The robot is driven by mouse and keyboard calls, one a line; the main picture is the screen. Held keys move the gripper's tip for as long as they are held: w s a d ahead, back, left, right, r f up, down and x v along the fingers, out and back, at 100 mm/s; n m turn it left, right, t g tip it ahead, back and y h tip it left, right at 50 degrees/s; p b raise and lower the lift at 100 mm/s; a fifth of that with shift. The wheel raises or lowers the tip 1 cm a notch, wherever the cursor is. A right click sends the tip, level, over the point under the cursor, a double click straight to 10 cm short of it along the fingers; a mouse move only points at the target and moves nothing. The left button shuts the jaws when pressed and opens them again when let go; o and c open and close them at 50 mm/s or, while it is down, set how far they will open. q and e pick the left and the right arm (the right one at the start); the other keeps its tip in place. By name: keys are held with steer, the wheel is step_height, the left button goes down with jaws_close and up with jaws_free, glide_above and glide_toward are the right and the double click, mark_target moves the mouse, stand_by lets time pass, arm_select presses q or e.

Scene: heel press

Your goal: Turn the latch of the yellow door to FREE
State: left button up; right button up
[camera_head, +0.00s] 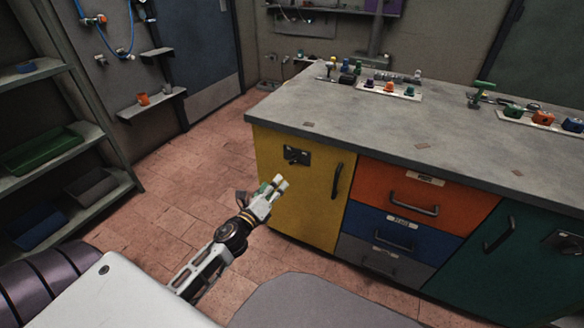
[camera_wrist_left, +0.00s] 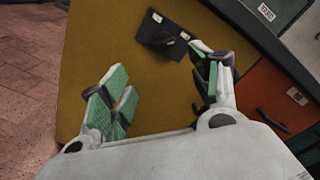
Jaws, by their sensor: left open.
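The yellow door (camera_head: 300,205) is at the left end of the workbench front, shut. Its latch (camera_head: 296,155) is a dark plate with a small knob near the door's top left. In the left wrist view the latch (camera_wrist_left: 160,38) shows above and between the fingers, on the yellow door (camera_wrist_left: 100,45). Small pale labels are on the plate, too small to read. My left gripper (camera_head: 277,184) is open and empty, in front of the door, below and left of the latch, apart from it. It also shows in the left wrist view (camera_wrist_left: 162,88). My right gripper is not in view.
A dark vertical handle (camera_head: 337,180) is on the door's right side. Orange (camera_head: 390,188), blue and grey drawers and a green door (camera_head: 520,245) stand to the right. The worktop (camera_head: 440,140) overhangs the door. Shelves (camera_head: 50,140) stand at left; the tiled floor between is clear.

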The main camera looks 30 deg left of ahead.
arm_select(q)
steer(key=shift+d+r, duration=0.1)
steer(key=shift+r, duration=0.35)
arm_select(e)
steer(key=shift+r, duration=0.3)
arm_select(q)
steer(key=shift+w, duration=0.15)
glide_toward(292, 162)
steer(key=shift+w+b, duration=0.5)
steer(key=shift+w, duration=3.25)
steer(key=shift+w+b, duration=0.4)
steer(key=shift+w, duration=0.8)
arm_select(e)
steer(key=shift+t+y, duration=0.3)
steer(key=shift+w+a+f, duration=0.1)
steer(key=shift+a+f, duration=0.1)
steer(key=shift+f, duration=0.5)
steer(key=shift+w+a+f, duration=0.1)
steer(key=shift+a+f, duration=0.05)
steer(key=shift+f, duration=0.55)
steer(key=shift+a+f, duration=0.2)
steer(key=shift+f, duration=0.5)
